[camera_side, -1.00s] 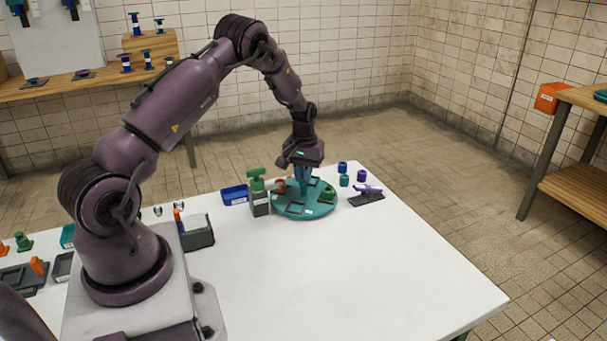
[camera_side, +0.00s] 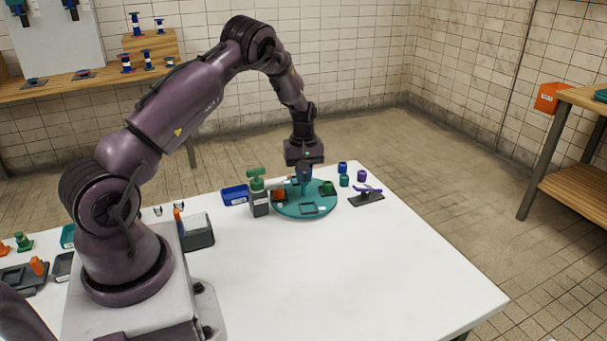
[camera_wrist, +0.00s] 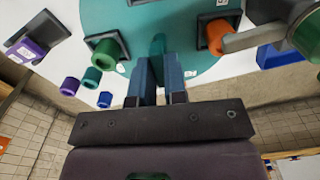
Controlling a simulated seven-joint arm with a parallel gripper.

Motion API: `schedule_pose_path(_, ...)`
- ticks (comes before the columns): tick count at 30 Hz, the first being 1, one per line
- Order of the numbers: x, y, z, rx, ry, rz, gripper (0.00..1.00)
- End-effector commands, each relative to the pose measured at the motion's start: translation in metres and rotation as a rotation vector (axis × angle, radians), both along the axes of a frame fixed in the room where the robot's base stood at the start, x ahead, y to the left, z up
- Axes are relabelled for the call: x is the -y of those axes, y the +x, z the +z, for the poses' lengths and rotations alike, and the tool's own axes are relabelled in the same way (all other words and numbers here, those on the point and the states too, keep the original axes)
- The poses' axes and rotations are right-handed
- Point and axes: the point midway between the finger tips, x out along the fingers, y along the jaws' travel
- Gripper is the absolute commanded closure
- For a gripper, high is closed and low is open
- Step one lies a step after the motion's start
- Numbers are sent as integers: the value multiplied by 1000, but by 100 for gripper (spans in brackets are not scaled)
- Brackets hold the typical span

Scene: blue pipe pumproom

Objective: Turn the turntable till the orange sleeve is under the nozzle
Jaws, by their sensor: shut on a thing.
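The teal turntable (camera_side: 318,211) lies flat on the white table and fills the top of the wrist view (camera_wrist: 140,22). The orange sleeve (camera_wrist: 217,35) sits in a dark square holder near its rim; it also shows in the side view (camera_side: 279,193). The grey nozzle arm (camera_wrist: 258,39) reaches out from a green-topped post, and its tip overlaps the sleeve's edge in the wrist view. Whether they are exactly in line I cannot tell. My gripper (camera_wrist: 159,62) is shut on an upright teal peg (camera_wrist: 157,44) on the turntable. The peg's lower part is partly hidden.
A green sleeve (camera_wrist: 105,49) sits in another turntable holder. Several small blue, teal and purple sleeves (camera_side: 362,175) stand to the right, near a dark plate with a purple piece (camera_side: 367,194). A blue tray (camera_side: 235,195) lies left of the post. The table's front is clear.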

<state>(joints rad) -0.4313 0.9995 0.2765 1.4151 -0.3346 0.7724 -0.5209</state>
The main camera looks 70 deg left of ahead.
Motion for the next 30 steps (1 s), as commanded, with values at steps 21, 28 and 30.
schedule_pose_path(21, 1, 0, 1, -3, -4, 214, 100)
schedule_pose_path(28, 1, 0, 1, -3, -4, 222, 100)
schedule_pose_path(30, 1, 0, 1, -3, -4, 222, 100)
